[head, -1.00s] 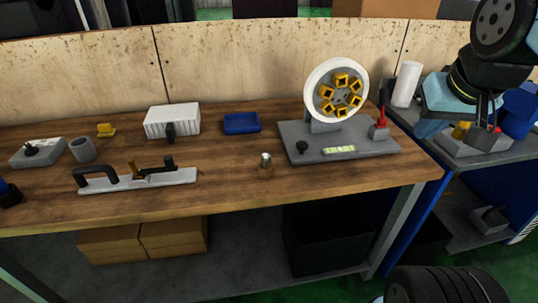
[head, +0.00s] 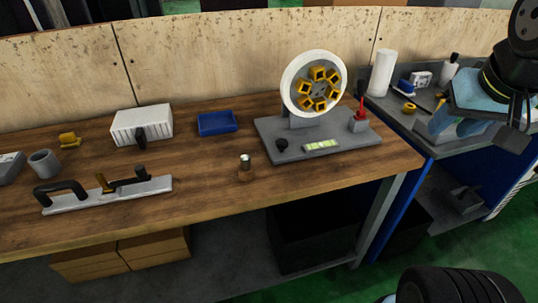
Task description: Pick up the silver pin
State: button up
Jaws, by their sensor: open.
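The silver pin (head: 245,160) is a small upright cylinder near the front of the wooden bench, left of the grey grinder base. Its lower end is in or on a small brown block (head: 246,174); I cannot tell which. My gripper (head: 518,112) hangs at the right edge of the head view, over the grey side table. It is open, and far to the right of the pin, not touching it. I see nothing held in it.
The grinder's white wheel with yellow blocks (head: 314,84) stands on its grey base (head: 330,146). A blue tray (head: 217,123), a white ribbed box (head: 142,125) and a handled bar (head: 106,194) lie left of it. Bare bench surrounds the pin.

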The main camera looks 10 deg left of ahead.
aim_at(245, 159)
jog(key=u, duration=1.65)
jog(key=i, duration=0.1)
jog(key=z, duration=2.85)
jog(key=k, duration=1.2)
jog(key=u, duration=1.9)
jog(key=i, duration=0.55)
jog(key=u, duration=0.1)
